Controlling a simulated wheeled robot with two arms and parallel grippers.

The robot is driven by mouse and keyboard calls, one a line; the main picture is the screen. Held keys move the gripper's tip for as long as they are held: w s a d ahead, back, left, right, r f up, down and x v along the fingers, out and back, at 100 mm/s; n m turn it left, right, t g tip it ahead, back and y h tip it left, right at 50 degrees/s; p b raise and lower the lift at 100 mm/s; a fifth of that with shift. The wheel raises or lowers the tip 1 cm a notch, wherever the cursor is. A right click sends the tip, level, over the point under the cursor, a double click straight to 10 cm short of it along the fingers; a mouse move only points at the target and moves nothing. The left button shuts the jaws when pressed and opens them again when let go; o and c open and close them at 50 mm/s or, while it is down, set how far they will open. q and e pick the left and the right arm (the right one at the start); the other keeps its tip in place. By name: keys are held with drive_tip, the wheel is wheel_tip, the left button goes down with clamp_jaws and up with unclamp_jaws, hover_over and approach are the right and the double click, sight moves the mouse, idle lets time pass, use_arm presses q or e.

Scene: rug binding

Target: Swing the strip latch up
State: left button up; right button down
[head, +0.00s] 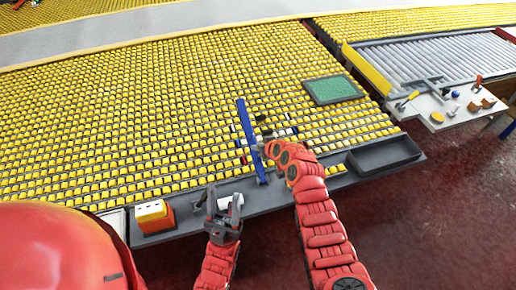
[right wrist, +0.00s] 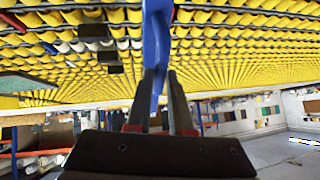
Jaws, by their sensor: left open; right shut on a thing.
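The strip latch looks to be the long blue bar (head: 248,130), which runs up and away across the near part of the yellow-studded bed in the head view. My right gripper (head: 268,150) is at the bar's lower half and is shut on it. In the right wrist view the blue bar (right wrist: 155,55) stands between the two dark fingers of the right gripper (right wrist: 160,95). The bar's pivot is not clear.
Small dark and white parts (head: 278,132) lie beside the bar. A green-topped tray (head: 332,89) is beyond it. An empty dark tray (head: 385,155) is on the right, an orange and white box (head: 154,216) on the left. A side table (head: 450,105) holds small tools.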

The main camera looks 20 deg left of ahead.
drive_tip(key=shift+s+d, duration=0.25)
drive_tip(key=s+d+t+y+b, duration=0.1)
drive_tip(key=b, duration=0.3)
drive_tip(key=s+d+t+y+b, duration=0.1)
drive_tip(key=s+b, duration=0.1)
drive_tip(key=b, duration=0.2)
drive_tip(key=shift+r+t, duration=0.1)
drive_tip(key=shift+t, duration=0.3)
drive_tip(key=s+d+n+t+y+b, duration=0.1)
drive_tip(key=s+d+t+y+b, duration=0.4)
drive_tip(key=b, duration=2.2)
drive_tip(key=shift+s+n+y+b, duration=0.3)
drive_tip(key=shift+s+n+b, duration=0.1)
drive_tip(key=shift+s, duration=0.8)
drive_tip(key=c, duration=0.8)
unclamp_jaws()
